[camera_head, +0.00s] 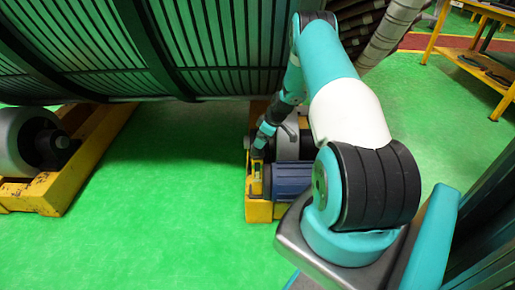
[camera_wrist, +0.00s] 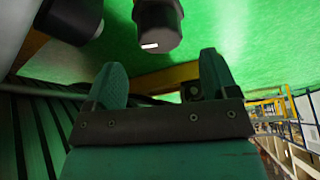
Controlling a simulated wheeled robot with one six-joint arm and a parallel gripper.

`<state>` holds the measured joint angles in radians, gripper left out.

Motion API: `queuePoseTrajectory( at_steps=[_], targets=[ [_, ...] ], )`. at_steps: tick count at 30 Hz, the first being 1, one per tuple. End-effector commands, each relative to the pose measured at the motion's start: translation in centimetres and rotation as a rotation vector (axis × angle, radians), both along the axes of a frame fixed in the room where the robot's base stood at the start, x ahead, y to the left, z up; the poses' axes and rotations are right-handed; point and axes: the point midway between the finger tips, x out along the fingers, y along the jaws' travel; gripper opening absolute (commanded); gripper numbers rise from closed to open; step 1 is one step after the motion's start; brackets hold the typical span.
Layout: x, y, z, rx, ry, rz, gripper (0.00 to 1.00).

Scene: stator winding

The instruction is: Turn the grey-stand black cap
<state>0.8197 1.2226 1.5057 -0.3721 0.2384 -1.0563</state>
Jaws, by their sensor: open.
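My gripper (camera_wrist: 161,63) is open and empty in the wrist view, its two teal fingers spread apart. A dark, rounded cap-like part (camera_wrist: 157,28) with a small white mark is just past the fingertips, near the top middle and roughly in line with the gap. A second black cylindrical part (camera_wrist: 73,18) is at the top left. I cannot tell for sure which of the two is the grey-stand black cap. In the head view my gripper (camera_head: 257,163) is small and low by the middle roller stand (camera_head: 259,211), and the cap cannot be made out there.
The middle stand has a yellow base and a blue motor-like block (camera_head: 292,180). Another yellow stand (camera_head: 75,170) with a grey roller (camera_head: 17,141) is at left. The large ribbed stator (camera_head: 200,45) hangs over both. Green floor (camera_head: 160,215) between the stands is clear.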

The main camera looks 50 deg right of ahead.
Motion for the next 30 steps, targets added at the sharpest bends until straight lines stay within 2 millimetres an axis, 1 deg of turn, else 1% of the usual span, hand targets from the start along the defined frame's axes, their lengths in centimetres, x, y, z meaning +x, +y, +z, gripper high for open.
queuePoseTrajectory(
  at_steps=[1, 3, 6, 9, 13, 21, 22, 28, 30],
  targets=[
    [0.4, 0.2, -1.3, 0.001, 0.001, 0.002, 0.80],
    [0.9, 0.4, -2.6, 0.001, 0.001, 0.003, 0.80],
    [1.5, 0.6, -4.0, 0.001, 0.001, 0.000, 0.80],
    [1.9, 0.7, -4.9, -0.001, 0.001, 0.001, 0.80],
    [2.1, 0.8, -5.5, -0.001, 0.001, 0.001, 0.80],
    [2.2, 0.8, -5.6, 0.000, 0.000, 0.000, 0.80],
    [2.2, 0.8, -5.6, 0.000, 0.000, 0.000, 0.77],
    [2.2, 0.8, -5.6, 0.000, 0.000, 0.000, 0.31],
    [2.2, 0.8, -5.6, 0.000, 0.000, -0.001, 0.30]
  ],
)
